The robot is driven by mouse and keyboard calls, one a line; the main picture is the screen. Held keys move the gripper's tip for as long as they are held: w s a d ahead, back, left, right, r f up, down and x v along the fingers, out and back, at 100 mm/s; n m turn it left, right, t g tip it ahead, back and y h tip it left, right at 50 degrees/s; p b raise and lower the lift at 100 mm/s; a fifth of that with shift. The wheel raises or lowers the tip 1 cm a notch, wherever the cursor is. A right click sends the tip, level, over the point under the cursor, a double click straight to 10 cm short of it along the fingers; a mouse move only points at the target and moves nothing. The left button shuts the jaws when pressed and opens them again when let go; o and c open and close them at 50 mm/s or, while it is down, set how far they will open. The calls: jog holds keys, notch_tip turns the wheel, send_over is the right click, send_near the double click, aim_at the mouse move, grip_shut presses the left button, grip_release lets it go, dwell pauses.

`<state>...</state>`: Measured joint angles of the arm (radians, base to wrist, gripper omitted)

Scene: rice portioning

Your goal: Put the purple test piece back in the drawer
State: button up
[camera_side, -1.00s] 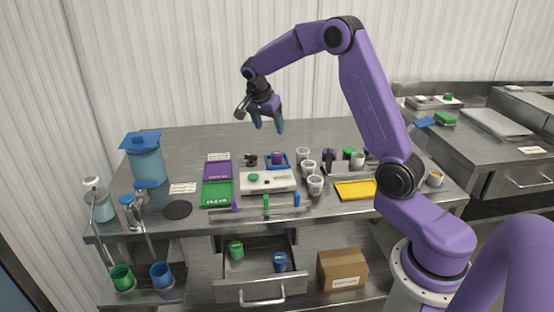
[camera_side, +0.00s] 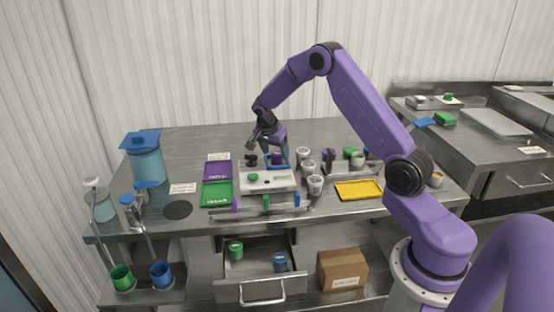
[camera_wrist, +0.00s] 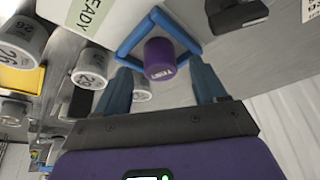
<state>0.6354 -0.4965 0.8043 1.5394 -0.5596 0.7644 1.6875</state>
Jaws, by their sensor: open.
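The purple test piece (camera_wrist: 160,58) is a small cylinder marked TEST in the wrist view. It stands inside a blue square frame (camera_wrist: 187,38) on the table. My gripper (camera_wrist: 158,84) is open, with one blue finger on each side of the piece; I cannot tell whether they touch it. In the side view my gripper (camera_side: 278,161) is low behind the white device and hides most of the piece. The drawer (camera_side: 250,291) below the table front is pulled open and holds a green cup (camera_side: 236,250) and a blue cup (camera_side: 280,262).
A white device (camera_side: 268,179) stands just in front of my gripper. White cups (camera_side: 315,185) stand close on its right. Purple (camera_side: 216,173) and green (camera_side: 217,194) trays lie to the left, a yellow tray (camera_side: 358,190) to the right. A cardboard box (camera_side: 342,269) sits right of the drawer.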

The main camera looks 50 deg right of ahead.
jog(key=shift+d+f, duration=0.2)
jog(key=shift+f, duration=0.25)
jog(key=c, duration=1.2)
jog(key=shift+c, duration=0.3)
jog(key=shift+r, duration=0.2)
